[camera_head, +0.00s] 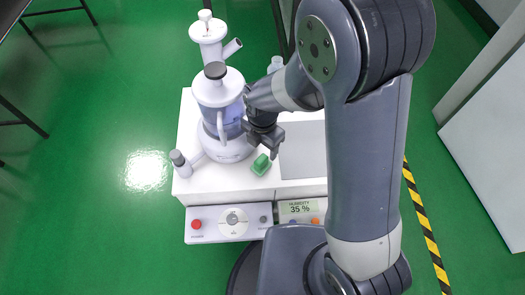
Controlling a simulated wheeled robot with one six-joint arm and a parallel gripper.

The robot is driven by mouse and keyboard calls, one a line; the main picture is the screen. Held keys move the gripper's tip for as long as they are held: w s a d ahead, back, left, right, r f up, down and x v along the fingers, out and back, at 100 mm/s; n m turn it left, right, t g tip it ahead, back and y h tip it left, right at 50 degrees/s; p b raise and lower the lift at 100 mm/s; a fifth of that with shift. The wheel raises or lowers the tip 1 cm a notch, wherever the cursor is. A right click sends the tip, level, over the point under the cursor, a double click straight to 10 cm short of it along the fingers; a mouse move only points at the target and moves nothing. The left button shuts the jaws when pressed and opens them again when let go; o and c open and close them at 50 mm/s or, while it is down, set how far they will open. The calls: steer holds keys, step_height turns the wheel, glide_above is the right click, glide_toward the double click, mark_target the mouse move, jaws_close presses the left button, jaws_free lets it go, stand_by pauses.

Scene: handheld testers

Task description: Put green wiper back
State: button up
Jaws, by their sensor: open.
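A small green wiper (261,164) lies on the white bench top, near its front edge. My gripper (262,148) is open, just above and behind the wiper in the picture. I cannot tell whether a finger touches the wiper. The wiper's own holder or resting place cannot be made out.
A white machine with a clear jar (222,110) stands left of my gripper, very close to it. A grey panel (302,150) lies to the right. A control panel (228,223) and a humidity display (299,207) are at the front. A bottle (275,65) stands behind.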

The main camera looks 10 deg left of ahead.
steer(key=shift+r, duration=1.3)
steer(key=shift+c, duration=0.9)
stand_by(0.5)
